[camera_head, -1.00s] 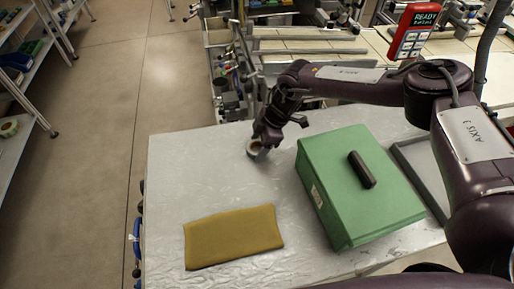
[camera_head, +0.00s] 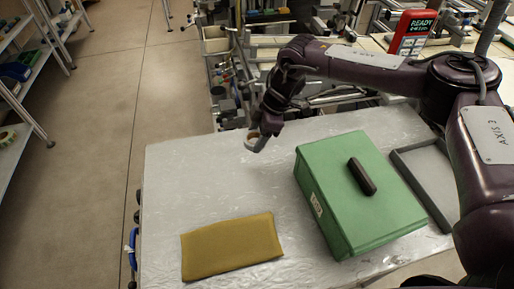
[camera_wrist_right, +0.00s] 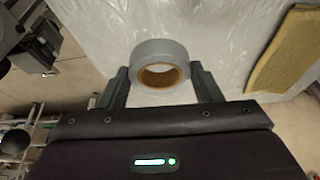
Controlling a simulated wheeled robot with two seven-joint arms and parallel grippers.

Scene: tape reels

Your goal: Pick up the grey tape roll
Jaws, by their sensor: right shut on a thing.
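The grey tape roll (camera_head: 255,141) is a ring with a brown inner core. My right gripper (camera_head: 261,135) is shut on it and holds it above the far left part of the silvery table (camera_head: 190,190). In the right wrist view the roll (camera_wrist_right: 160,62) sits between the two fingers of the right gripper (camera_wrist_right: 160,80), its brown core facing the camera. My left gripper is not in view.
A green box (camera_head: 335,205) with a black handle stands on the table's right part. A folded mustard cloth (camera_head: 232,246) lies near the front. A grey frame (camera_head: 425,180) lies right of the box. Shelves (camera_head: 25,80) stand far left across open floor.

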